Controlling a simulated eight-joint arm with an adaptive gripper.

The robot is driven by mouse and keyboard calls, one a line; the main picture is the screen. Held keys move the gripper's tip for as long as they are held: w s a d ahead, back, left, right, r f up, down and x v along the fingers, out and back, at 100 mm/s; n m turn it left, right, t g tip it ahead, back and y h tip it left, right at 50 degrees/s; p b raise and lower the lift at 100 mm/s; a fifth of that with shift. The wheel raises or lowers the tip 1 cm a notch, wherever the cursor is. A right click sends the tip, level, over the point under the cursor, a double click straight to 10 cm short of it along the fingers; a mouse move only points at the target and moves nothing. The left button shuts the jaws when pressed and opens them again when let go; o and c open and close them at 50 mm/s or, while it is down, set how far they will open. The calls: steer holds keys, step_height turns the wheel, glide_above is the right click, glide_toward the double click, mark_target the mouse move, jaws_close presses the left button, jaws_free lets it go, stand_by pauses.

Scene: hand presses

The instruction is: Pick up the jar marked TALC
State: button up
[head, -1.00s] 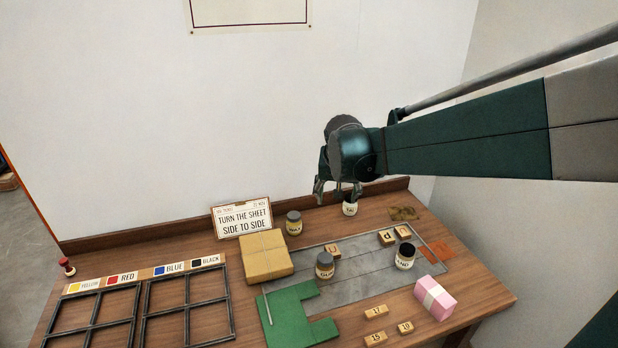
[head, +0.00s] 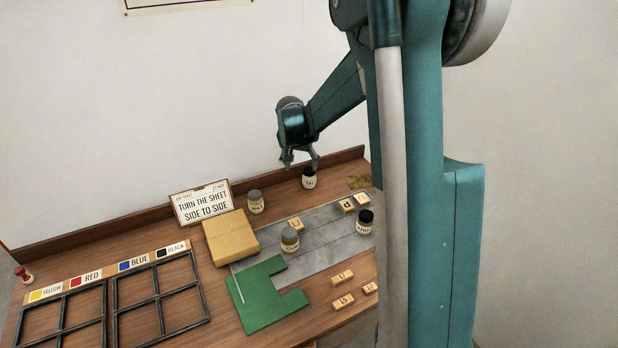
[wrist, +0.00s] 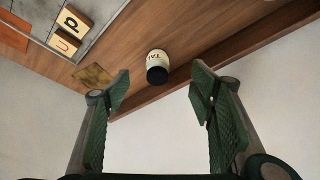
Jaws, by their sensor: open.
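A small cream jar with a black lid (head: 309,180) stands near the back edge of the table in the head view. In the wrist view the same jar (wrist: 157,62) shows its label, which begins "TA"; the rest is turned out of sight. My gripper (head: 301,163) is just above and a little to the left of this jar in the head view. In the wrist view my gripper (wrist: 159,85) is open, with the jar ahead, between the lines of its two fingers and apart from both.
A raised back ledge (wrist: 230,52) runs close behind the jar. A tan crumpled piece (wrist: 92,75) lies beside it.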

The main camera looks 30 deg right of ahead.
mark_target(308, 172)
steer(key=shift+m+g, duration=0.4)
steer(key=shift+m, duration=0.4)
steer(key=w+d+f, duration=0.1)
steer(key=f, duration=0.1)
steer(key=w+d+f, duration=0.2)
steer(key=w+d+f+p, duration=0.1)
steer(key=w+f, duration=0.1)
steer(key=f, duration=0.1)
steer(key=shift+d+f, duration=0.1)
steer(key=shift+d, duration=0.3)
steer(key=shift+w+f, duration=0.1)
steer(key=shift+x, duration=1.2)
steer(key=shift+d+f, duration=0.1)
steer(key=shift+f, duration=0.05)
steer(key=shift+w+b+x, duration=0.1)
steer(key=shift+b+x, duration=0.15)
steer(key=shift+x, duration=0.95)
steer(key=shift+w+b+x, duration=0.15)
steer(key=shift+b+x, duration=0.1)
steer(key=shift+x, duration=0.95)
steer(key=shift+d, duration=0.15)
steer(key=c, duration=1.1)
